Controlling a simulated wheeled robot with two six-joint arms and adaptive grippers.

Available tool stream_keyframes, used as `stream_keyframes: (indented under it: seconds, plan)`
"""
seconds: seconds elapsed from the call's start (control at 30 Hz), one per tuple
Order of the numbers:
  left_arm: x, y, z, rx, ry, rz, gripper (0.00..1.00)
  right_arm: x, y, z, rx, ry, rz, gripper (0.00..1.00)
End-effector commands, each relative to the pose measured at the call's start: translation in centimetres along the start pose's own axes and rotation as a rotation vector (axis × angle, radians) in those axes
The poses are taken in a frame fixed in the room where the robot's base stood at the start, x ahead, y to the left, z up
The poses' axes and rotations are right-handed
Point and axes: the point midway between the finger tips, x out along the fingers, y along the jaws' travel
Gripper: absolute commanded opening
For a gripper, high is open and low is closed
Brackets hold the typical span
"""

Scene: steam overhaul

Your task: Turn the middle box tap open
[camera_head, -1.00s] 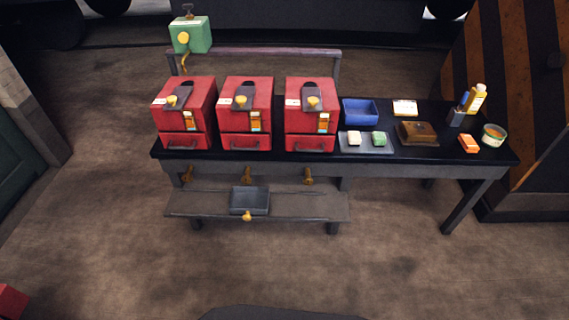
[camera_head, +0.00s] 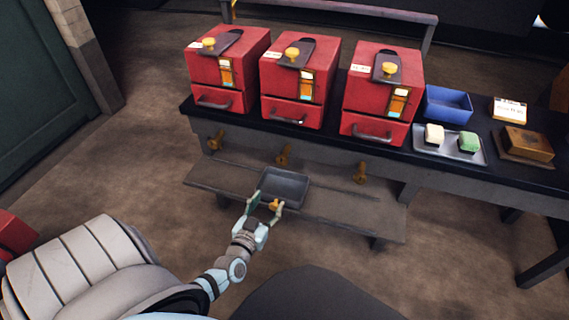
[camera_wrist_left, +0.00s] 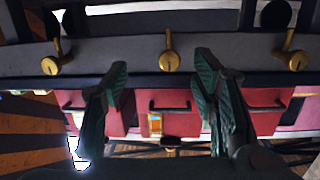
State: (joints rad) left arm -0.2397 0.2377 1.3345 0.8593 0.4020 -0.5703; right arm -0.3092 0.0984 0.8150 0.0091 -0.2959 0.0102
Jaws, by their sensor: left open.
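Three red boxes stand in a row on a black table; the middle box (camera_head: 298,80) has a brass tap (camera_head: 283,154) under the table's front edge. In the left wrist view, which is upside down, the middle tap (camera_wrist_left: 169,60) shows beyond and between my fingers, touching neither, with its lever pointing toward the picture's top. My left gripper (camera_head: 266,207) is open and empty, in front of and below the middle tap. In the head view its fingers overlap the front of a grey tray (camera_head: 285,187) with a brass knob (camera_head: 275,204). My right gripper is not in view.
The left box's tap (camera_head: 216,140) and right box's tap (camera_head: 360,173) flank the middle one. The tray sits on a low shelf (camera_head: 345,212). A blue bin (camera_head: 447,104) and a tray with two blocks (camera_head: 450,148) stand to the right. Floor in front is open.

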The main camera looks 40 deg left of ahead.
Motion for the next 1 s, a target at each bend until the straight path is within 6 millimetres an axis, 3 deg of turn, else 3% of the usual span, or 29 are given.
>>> stream_keyframes:
  seconds: [0.03,0.13,0.27,0.47,0.6,0.8,1.0]
  plan:
    - [0.8,-0.4,-0.3,-0.019,0.065,-0.024,0.53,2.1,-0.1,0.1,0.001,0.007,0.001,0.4]
    - [1.8,-1.0,-2.5,-0.039,0.128,-0.053,0.53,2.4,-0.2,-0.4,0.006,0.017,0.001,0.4]
    - [3.9,-1.1,-3.4,-0.041,0.135,-0.055,0.53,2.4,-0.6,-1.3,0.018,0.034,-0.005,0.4]
    - [9.9,-1.4,-3.8,-0.042,0.134,-0.054,0.53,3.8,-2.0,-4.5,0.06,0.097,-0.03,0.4]
    - [13.4,-1.6,-4.3,-0.041,0.13,-0.053,0.53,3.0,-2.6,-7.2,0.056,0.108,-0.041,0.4]
    - [15.2,-1.6,-4.7,-0.04,0.128,-0.052,0.53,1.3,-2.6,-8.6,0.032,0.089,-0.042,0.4]
    - [15.6,-1.7,-5.0,-0.04,0.128,-0.052,0.53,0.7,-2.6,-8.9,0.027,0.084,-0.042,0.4]
